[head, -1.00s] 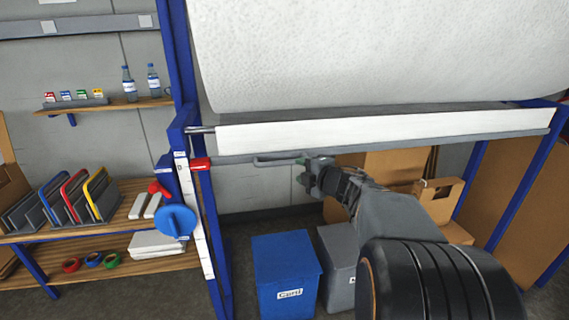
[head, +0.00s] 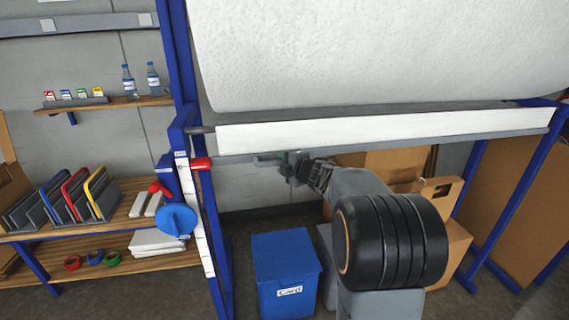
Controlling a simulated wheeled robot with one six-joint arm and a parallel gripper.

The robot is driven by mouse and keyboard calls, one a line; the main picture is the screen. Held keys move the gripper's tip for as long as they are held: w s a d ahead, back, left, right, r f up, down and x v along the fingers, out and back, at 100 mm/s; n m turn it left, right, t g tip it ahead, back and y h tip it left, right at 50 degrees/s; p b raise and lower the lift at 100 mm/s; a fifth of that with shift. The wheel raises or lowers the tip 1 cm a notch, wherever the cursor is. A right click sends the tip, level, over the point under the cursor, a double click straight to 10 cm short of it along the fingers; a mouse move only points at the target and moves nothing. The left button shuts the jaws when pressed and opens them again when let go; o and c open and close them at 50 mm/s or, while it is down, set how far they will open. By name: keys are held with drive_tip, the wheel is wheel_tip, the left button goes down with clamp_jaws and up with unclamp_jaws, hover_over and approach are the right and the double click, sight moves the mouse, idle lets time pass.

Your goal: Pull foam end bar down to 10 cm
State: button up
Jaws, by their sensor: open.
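The grey end bar (head: 450,138) runs along the lower edge of the white foam strip (head: 380,126), under the big foam roll (head: 380,50). A grey handle (head: 264,159) hangs at the bar's left part. A red pointer (head: 201,163) at the bar's left end lies beside the upper part of a white upright scale (head: 199,225); its marks are too small to read. My gripper (head: 283,157) is open at the handle's right part and hides some of it. I cannot tell whether the fingers are around the handle or only in front of it.
A blue bin (head: 286,272) stands on the floor below the bar. Cardboard boxes (head: 450,245) stand behind my arm. Blue frame posts (head: 187,70) stand at both sides. A blue knob (head: 177,219) and a red lever (head: 160,189) sit left of the scale.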

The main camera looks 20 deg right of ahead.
clamp_jaws()
drive_tip(key=shift+f, duration=0.1)
idle(0.3)
wheel_tip(320, 180, down, 10)
drive_tip(key=b, duration=0.8)
drive_tip(key=shift+b, duration=0.35)
unclamp_jaws()
drive_tip(key=v, duration=1.4)
